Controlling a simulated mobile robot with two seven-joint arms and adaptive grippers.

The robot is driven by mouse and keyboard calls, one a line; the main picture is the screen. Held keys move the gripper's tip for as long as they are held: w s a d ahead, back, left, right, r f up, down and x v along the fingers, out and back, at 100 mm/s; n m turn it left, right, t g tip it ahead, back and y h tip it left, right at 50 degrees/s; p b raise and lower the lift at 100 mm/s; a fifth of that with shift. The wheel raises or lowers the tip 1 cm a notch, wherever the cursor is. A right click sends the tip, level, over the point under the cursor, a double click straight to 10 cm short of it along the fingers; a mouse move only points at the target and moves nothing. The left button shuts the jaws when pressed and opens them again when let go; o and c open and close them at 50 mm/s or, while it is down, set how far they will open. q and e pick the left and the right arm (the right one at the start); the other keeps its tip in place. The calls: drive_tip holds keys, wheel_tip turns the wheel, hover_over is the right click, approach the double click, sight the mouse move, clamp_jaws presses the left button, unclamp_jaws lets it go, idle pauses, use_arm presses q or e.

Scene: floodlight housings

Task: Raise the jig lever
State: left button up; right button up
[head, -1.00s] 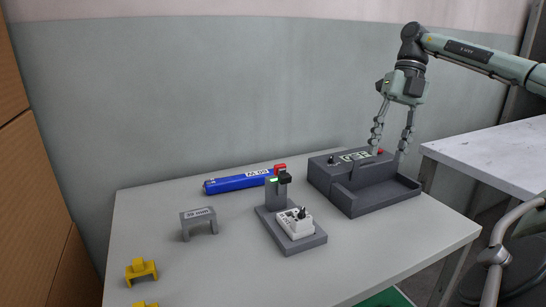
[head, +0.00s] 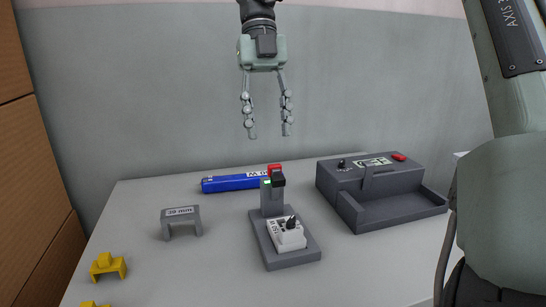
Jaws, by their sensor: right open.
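The jig has a grey base (head: 259,243) and an upright grey post (head: 266,198). At the post top are a red piece (head: 274,168), a black block (head: 278,180) and a small green spot; which part is the lever is hard to tell. A white housing (head: 287,236) with a black knob sits on the base in front of the post. My right gripper (head: 268,134) points down, open and empty, in the air above the jig in the picture, touching nothing. My left gripper is out of view.
A blue box (head: 233,183) lies behind the jig. A grey bridge-shaped gauge (head: 181,222) and yellow pieces (head: 107,266) stand left. A dark grey unit with a tray (head: 398,214) and red button stands right. My right arm fills the right edge.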

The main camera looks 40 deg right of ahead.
sight(276, 185)
drive_tip(key=x, duration=0.5)
drive_tip(key=shift+s+f, duration=0.3)
drive_tip(key=shift+f, duration=0.25)
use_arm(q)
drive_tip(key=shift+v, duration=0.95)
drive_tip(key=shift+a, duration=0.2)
use_arm(e)
drive_tip(key=shift+c, duration=0.2)
clamp_jaws()
drive_tip(key=shift+r, duration=0.1)
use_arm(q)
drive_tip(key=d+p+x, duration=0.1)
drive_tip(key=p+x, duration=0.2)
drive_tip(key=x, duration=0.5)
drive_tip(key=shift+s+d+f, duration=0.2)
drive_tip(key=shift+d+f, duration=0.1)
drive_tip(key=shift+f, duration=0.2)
use_arm(e)
drive_tip(key=shift+w+d+g+y, duration=0.2)
drive_tip(key=shift+w+g+y, duration=0.25)
drive_tip(key=shift+g, duration=0.25)
